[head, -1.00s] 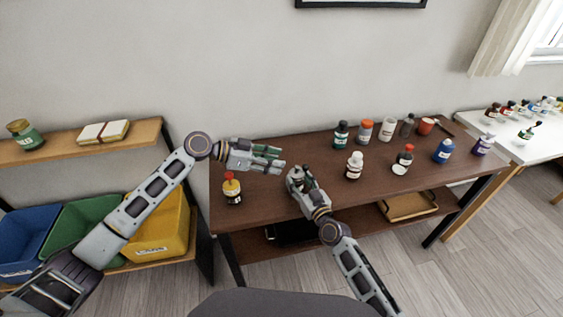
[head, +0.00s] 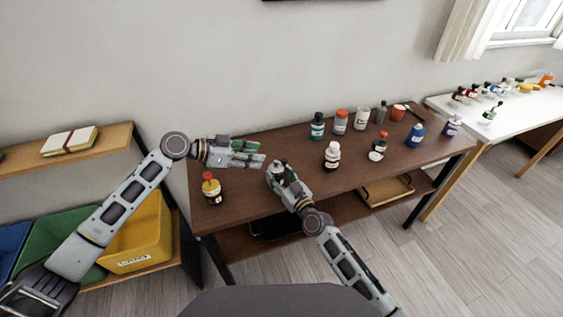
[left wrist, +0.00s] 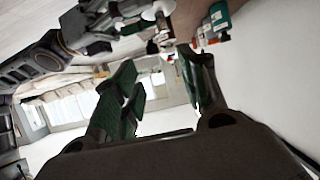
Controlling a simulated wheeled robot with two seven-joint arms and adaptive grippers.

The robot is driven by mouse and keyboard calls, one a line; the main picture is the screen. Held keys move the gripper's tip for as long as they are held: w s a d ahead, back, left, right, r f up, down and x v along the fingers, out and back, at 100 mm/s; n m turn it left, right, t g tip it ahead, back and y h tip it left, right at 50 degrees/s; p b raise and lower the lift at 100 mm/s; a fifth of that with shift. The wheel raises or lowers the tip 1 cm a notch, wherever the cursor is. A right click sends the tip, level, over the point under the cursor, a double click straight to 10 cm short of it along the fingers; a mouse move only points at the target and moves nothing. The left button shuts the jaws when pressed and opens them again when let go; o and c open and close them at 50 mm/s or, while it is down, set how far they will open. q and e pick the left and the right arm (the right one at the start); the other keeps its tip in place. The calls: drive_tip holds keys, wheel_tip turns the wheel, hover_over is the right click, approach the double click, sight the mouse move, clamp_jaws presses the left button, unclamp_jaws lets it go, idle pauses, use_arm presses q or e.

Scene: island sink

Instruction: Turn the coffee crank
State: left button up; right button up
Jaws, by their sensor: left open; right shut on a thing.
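My right gripper (head: 281,170) is shut on a small dark-topped thing, mostly hidden by the fingers, over the brown table (head: 230,192). I cannot tell whether this is the coffee grinder, and I see no clear crank. My left gripper (head: 262,153) is open and empty, its fingers pointing right, just left of and behind the right gripper. In the left wrist view its green-padded fingers (left wrist: 158,62) are apart, with my right arm and some bottles beyond.
A red-capped bottle (head: 211,188) stands at the table's left end. A yellow bin (head: 140,235) is at the left. A white table (head: 500,125) stands at the right.

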use_arm(q)
drive_tip(key=shift+w+d+r+n+t+y, duration=1)
drive_tip(key=shift+w+d+r+t, duration=1.45)
drive_tip(key=shift+w, duration=1.3)
drive_tip(key=m+g+h, duration=0.2)
drive_tip(key=g, duration=0.4)
approach(283, 159)
drive_tip(key=shift+s+a+t, duration=0.25)
drive_tip(key=shift+s+a, duration=0.15)
drive_tip(key=shift+a, duration=0.35)
drive_tip(key=shift+d+f, duration=0.15)
drive_tip(key=shift+m+h, duration=0.3)
drive_tip(key=shift+x, duration=5.85)
drive_tip(key=shift+w, duration=0.1)
